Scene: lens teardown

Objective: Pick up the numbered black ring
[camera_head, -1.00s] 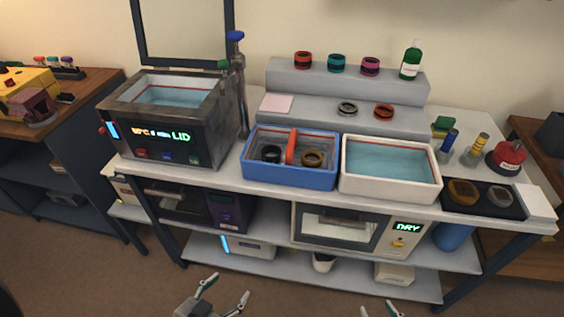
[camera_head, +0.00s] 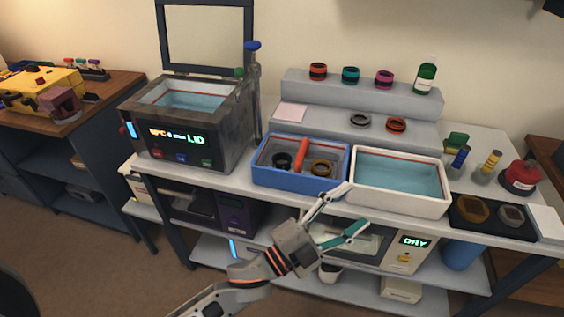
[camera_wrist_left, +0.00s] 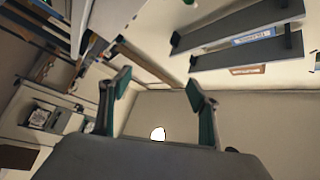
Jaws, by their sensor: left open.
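A black ring (camera_head: 282,160) lies in the left compartment of the blue bin (camera_head: 297,183); any numbers on it are too small to make out. A brass-coloured ring (camera_head: 321,167) lies in the right compartment, beyond an orange divider. My left gripper (camera_head: 356,207) is open and empty, in front of the bench and to the right of the black ring, apart from it. Its two spread fingers also show in the left wrist view (camera_wrist_left: 160,82), with no ring between them. My right gripper is out of view.
A white water tub (camera_head: 398,207) stands right of the blue bin. A steel bath (camera_head: 185,125) with a raised lid stands left. Several coloured rings, one teal (camera_head: 351,75), and a green bottle (camera_head: 426,75) stand on the grey step shelf behind. A dryer sits below the bench.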

